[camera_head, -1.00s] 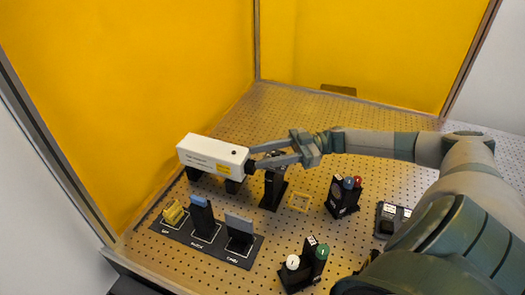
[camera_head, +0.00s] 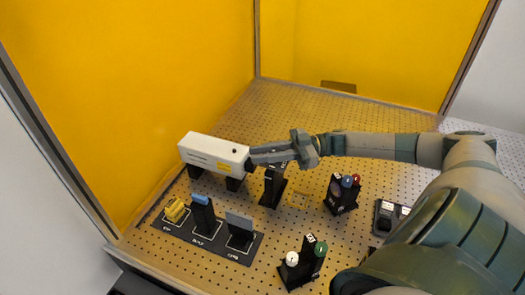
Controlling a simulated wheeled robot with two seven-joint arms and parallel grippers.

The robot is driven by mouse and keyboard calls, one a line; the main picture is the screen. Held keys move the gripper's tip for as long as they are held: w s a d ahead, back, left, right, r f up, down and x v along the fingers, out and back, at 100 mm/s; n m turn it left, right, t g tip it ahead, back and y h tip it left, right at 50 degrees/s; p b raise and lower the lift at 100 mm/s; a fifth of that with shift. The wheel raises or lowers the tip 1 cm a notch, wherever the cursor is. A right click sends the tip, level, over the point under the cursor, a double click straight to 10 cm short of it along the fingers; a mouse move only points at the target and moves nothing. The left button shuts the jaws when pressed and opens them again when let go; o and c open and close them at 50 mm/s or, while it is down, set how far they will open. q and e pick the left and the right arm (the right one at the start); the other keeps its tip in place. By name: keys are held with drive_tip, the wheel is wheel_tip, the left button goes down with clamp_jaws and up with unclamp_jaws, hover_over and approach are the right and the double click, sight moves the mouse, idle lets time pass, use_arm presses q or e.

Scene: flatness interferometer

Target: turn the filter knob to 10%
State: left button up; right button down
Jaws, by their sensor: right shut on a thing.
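My right gripper (camera_head: 253,160) reaches in from the right, its fingertips at the right end of the white box (camera_head: 212,152). It is shut on a small dark part there, which I take for the filter knob; the fingers mostly hide it. I cannot read any knob setting or a 10% mark. A black post (camera_head: 271,188) stands just below the gripper's fingers, partly covered by them. My left gripper is not in view.
A black tray (camera_head: 240,257) holds several upright pieces at the front left. Black button stands sit at the front (camera_head: 291,275) and right (camera_head: 336,198). A dark keypad-like unit (camera_head: 384,222) lies near my right arm. The perforated table is clear behind the box.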

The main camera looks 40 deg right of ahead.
drive_tip(key=shift+w+d+r+m+t+h+p, duration=0.1)
drive_tip(key=shift+r+m+t+h+p, duration=0.05)
drive_tip(key=shift+m+t+h+p, duration=0.35)
drive_tip(key=shift+w+d+r+m+t+h+p, duration=0.1)
drive_tip(key=shift+m+t+h+p, duration=0.2)
drive_tip(key=shift+m+t+p, duration=0.3)
drive_tip(key=shift+w+d+f+m+t+h, duration=0.15)
drive_tip(key=shift+m+t+h, duration=0.15)
drive_tip(key=shift+t+h, duration=0.15)
drive_tip(key=shift+w+d+m+t+h, duration=0.15)
drive_tip(key=shift+m+t+h, duration=0.2)
drive_tip(key=shift+t, duration=0.2)
drive_tip(key=shift+a, duration=0.1)
drive_tip(key=c, duration=1.6)
unclamp_jaws()
drive_tip(key=shift+o, duration=0.2)
drive_tip(key=shift+s+f, duration=0.1)
